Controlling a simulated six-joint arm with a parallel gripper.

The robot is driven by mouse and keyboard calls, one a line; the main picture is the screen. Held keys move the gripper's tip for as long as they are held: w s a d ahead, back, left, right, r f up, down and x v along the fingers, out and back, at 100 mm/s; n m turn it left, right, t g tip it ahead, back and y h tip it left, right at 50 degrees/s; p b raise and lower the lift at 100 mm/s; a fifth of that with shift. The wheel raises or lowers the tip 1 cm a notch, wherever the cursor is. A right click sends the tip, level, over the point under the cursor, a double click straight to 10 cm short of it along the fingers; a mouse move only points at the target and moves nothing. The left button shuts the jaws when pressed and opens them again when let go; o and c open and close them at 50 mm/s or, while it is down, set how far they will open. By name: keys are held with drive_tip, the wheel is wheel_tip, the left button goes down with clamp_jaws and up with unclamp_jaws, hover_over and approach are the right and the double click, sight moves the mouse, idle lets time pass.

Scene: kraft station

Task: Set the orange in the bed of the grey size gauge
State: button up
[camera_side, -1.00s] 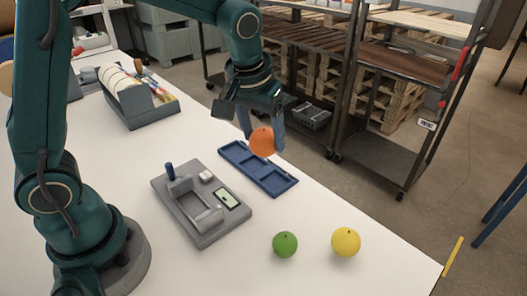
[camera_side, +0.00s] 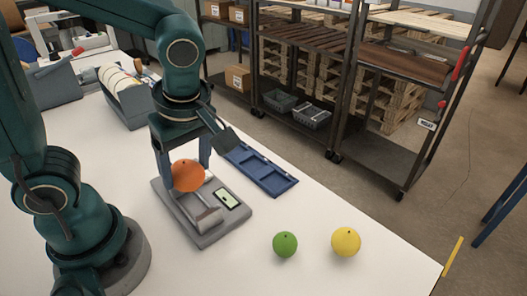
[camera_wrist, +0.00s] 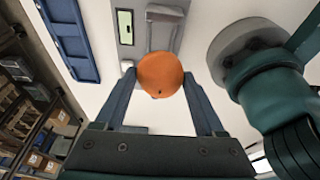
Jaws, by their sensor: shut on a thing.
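The orange (camera_side: 187,175) is between the fingers of my gripper (camera_side: 181,168), which is shut on it. In the side view it appears over the grey size gauge (camera_side: 215,237), in front of the gauge's rear part. The wrist view shows the orange (camera_wrist: 161,75) between both fingertips, with part of the gauge (camera_wrist: 127,47) beyond it. The gauge has a small display (camera_side: 228,199) and a grey jaw block (camera_side: 208,218). The orange and fingers hide much of the bed. I cannot tell whether the orange touches the gauge.
A blue tray with compartments (camera_side: 283,186) lies right of the gauge. A green fruit (camera_side: 285,244) and a yellow fruit (camera_side: 346,241) rest on the white table at the front. A grey bin (camera_side: 124,104) stands at the back left.

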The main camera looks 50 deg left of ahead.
sight(193, 190)
drive_tip(key=shift+d+f, duration=0.15)
drive_tip(key=shift+f, duration=2.5)
drive_tip(key=shift+w+f, duration=0.1)
drive_tip(key=shift+f, duration=0.6)
drive_tip(key=o, duration=1.4)
drive_tip(key=shift+r, duration=0.1)
drive_tip(key=shift+r, duration=3.95)
